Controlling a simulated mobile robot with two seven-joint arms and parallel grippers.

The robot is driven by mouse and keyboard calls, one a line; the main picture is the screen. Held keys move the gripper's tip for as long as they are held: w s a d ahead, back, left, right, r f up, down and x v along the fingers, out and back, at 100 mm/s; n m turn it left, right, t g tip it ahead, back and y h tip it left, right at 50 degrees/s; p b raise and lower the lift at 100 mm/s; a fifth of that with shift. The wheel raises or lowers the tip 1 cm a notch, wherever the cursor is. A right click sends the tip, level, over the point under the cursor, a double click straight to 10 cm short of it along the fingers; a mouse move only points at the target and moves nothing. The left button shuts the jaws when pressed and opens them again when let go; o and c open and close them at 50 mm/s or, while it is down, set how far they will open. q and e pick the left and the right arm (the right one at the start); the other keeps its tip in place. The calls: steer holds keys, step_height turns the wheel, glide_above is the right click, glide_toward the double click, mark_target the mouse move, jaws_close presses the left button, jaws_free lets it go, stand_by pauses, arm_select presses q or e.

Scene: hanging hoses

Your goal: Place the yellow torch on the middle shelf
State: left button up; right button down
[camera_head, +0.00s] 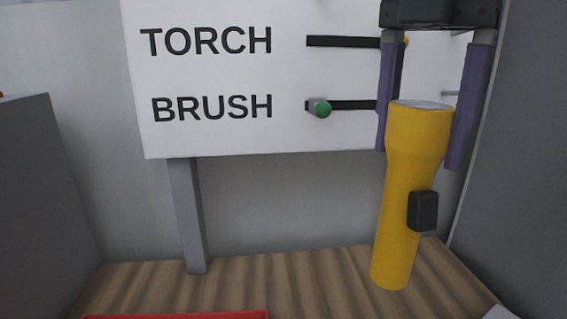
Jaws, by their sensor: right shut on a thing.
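The yellow torch (403,200) stands upright, head up, with a dark switch on its side, at the right of the head view. My right gripper (418,146) comes down from above, its two purple fingers shut on the torch's head from either side. The torch's lower end is over the wooden surface (310,275); I cannot tell whether it touches. No shelf can be made out for certain as the middle one. My left gripper is out of view.
A white board (215,75) on a grey post (187,215) reads TORCH and BRUSH. A green knob (320,108) sits at the left of the BRUSH slot. Grey panels (40,190) flank both sides. A red edge (180,316) shows at the bottom.

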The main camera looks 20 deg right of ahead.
step_height(320, 180, up, 5)
steer(key=p, duration=0.4)
steer(key=shift+r+p, duration=0.2)
steer(key=shift+p, duration=0.2)
steer(key=s+a+r+m+p, duration=0.1)
steer(key=s+r+m+p, duration=0.1)
steer(key=r+m+p, duration=0.5)
steer(key=s+a+r+m+p, duration=0.2)
steer(key=r+m+p, duration=0.6)
steer(key=r+p, duration=0.7)
steer(key=s+a+r+m+p, duration=0.2)
steer(key=r+m+p, duration=0.6)
steer(key=r+p, duration=0.4)
steer(key=s+p, duration=0.1)
steer(key=p, duration=0.1)
steer(key=shift+s+a+p, duration=0.15)
steer(key=shift+s+p, duration=0.25)
steer(key=shift+f, duration=0.1)
